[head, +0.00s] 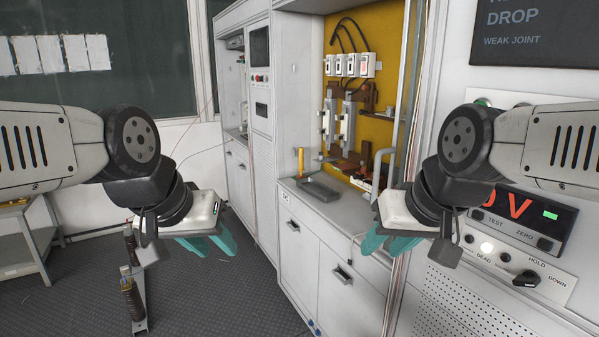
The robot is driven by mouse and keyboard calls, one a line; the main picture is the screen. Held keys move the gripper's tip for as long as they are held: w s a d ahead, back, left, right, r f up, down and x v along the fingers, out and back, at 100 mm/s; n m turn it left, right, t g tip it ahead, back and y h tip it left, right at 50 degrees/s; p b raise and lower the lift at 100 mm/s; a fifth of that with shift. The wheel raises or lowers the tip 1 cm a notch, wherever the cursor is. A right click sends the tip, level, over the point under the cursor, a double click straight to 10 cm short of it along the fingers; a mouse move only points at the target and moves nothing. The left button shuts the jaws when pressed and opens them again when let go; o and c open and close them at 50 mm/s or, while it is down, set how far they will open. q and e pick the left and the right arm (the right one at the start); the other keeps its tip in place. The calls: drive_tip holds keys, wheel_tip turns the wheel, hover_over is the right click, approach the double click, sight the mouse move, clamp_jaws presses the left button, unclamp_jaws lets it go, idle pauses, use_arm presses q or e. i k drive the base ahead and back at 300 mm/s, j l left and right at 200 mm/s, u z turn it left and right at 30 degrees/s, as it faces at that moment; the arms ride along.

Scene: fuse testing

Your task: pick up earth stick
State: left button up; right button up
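No object in the head view is clearly recognisable as the earth stick. A small upright yellow piece (300,161) stands at the left end of the grey counter, and I cannot tell if it is part of the stick. My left gripper (212,244) hangs at left centre with teal fingers, apparently parted and empty, in front of the cabinets. My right gripper (384,240) hangs right of centre, also with teal fingers apparently parted and empty. Neither gripper touches anything visible.
A grey tray (318,189) lies on the counter before a yellow panel (374,47) with switches and fuse holders. A meter display (524,212) is at the right. Dark posts (131,292) and a grey table (22,236) stand at the left. Floor between is clear.

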sight(301, 176)
drive_tip(key=i+j+z, duration=0.1)
drive_tip(key=i+j, duration=0.2)
drive_tip(key=i+j+z, duration=0.1)
drive_tip(key=i+j, duration=0.25)
drive_tip(key=i+j+z, duration=0.15)
drive_tip(key=i+j, duration=0.2)
drive_tip(key=i+j+z, duration=0.1)
drive_tip(key=i+j, duration=0.2)
drive_tip(key=i+j+z, duration=0.1)
drive_tip(key=i+j, duration=0.15)
drive_tip(key=j, duration=0.3)
drive_tip(key=i+j+z, duration=0.1)
drive_tip(key=i+j, duration=0.2)
drive_tip(key=i+j+z, duration=0.1)
drive_tip(key=i+j, duration=0.15)
drive_tip(key=j, duration=0.35)
drive_tip(key=i+j+z, duration=0.15)
drive_tip(key=j, duration=0.3)
drive_tip(key=i, duration=0.1)
